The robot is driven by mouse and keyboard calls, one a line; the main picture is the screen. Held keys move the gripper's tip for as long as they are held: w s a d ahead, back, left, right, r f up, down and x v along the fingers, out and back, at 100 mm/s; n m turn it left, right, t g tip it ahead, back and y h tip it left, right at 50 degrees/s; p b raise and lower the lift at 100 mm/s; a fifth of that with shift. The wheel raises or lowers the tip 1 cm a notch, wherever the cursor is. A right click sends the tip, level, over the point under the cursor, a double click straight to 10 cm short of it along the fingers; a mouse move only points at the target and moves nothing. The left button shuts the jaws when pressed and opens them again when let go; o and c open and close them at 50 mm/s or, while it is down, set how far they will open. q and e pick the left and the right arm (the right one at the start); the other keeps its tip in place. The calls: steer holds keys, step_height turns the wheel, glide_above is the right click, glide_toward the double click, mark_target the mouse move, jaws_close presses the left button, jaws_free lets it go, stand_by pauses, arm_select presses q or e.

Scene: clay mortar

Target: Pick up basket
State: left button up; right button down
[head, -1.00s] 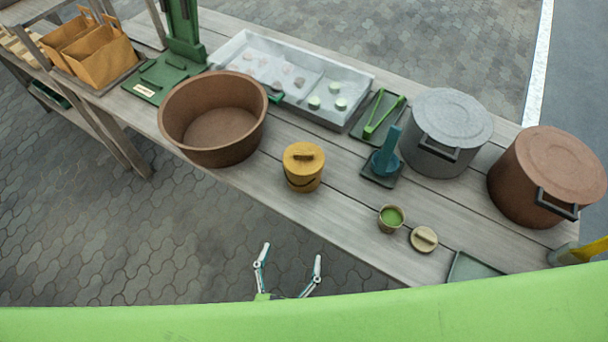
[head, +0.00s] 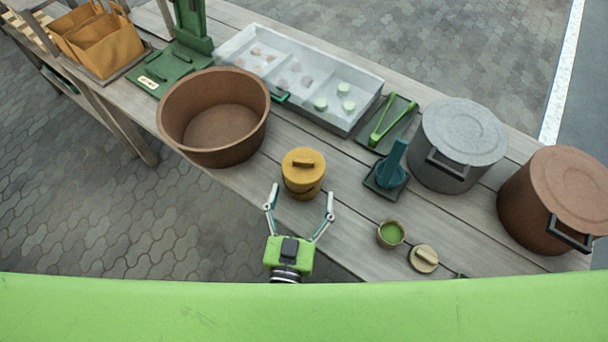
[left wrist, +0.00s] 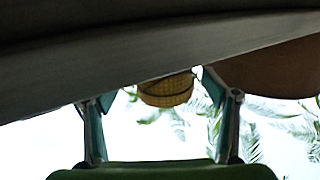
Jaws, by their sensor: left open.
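The basket (head: 303,174) is a small yellow lidded container with a bar handle on its lid. It stands upright near the front edge of the table. In the left wrist view the basket (left wrist: 166,91) shows a woven wall, partly hidden by the table. My left gripper (head: 302,193) is open and empty, in front of the basket. In the head view its fingertips lie to the left and right of the basket's lower part. I cannot tell whether they touch it. My right gripper is not in view.
A large brown tub (head: 215,142) stands left of the basket. A green cup (head: 390,234) and a small round lid (head: 424,258) lie to the right. A divided tray (head: 372,82), a grey pot (head: 455,150) and a brown pot (head: 548,205) stand further back or right.

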mark_target(303, 175)
arm_select(q)
steer(key=w, duration=0.3)
steer(key=w+p, duration=0.1)
steer(key=w, duration=0.2)
steer(key=shift+d+r, duration=0.15)
steer(key=shift+d, duration=0.05)
steer(key=c, duration=1.2)
